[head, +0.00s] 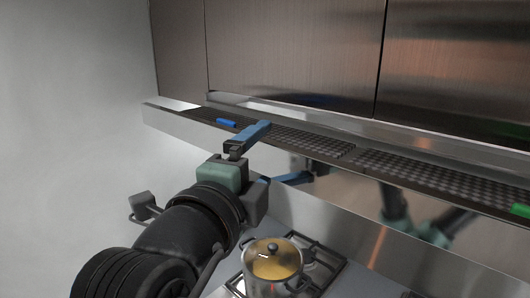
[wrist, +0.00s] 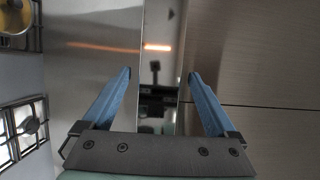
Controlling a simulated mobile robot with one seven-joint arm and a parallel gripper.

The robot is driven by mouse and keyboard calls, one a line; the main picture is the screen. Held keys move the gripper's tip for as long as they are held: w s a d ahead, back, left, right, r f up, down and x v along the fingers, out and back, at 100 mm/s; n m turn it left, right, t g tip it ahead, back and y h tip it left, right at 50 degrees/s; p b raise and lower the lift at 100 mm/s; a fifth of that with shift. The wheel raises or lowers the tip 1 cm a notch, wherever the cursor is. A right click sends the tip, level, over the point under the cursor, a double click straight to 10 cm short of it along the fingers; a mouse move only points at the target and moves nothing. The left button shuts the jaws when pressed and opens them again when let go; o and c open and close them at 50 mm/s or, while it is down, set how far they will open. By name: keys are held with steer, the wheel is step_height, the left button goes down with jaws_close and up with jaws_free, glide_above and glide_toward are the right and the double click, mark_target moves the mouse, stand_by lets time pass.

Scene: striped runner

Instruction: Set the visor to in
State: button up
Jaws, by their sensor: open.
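The visor (head: 175,116) is the long steel-fronted strip under the cabinets in the head view, running from upper left to lower right. It stands out from the cabinet fronts, with dark mesh panels along it. My gripper (head: 290,150) is at its left half, with blue fingers apart. In the head view the upper finger overlaps the mesh and the lower one overlaps the steel front. In the wrist view my gripper (wrist: 160,78) is open with nothing between its fingers; a steel face, likely the visor (wrist: 100,45), lies left and behind. Contact cannot be told.
A pot (head: 272,270) with yellowish contents stands on the gas hob (head: 325,272) below my gripper. Wood-grain cabinets (head: 290,50) are above the visor. A small blue piece (head: 227,123) and a green piece (head: 520,210) sit along the strip. My arm reflects in the steel.

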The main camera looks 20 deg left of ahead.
jaws_close()
stand_by(0.5)
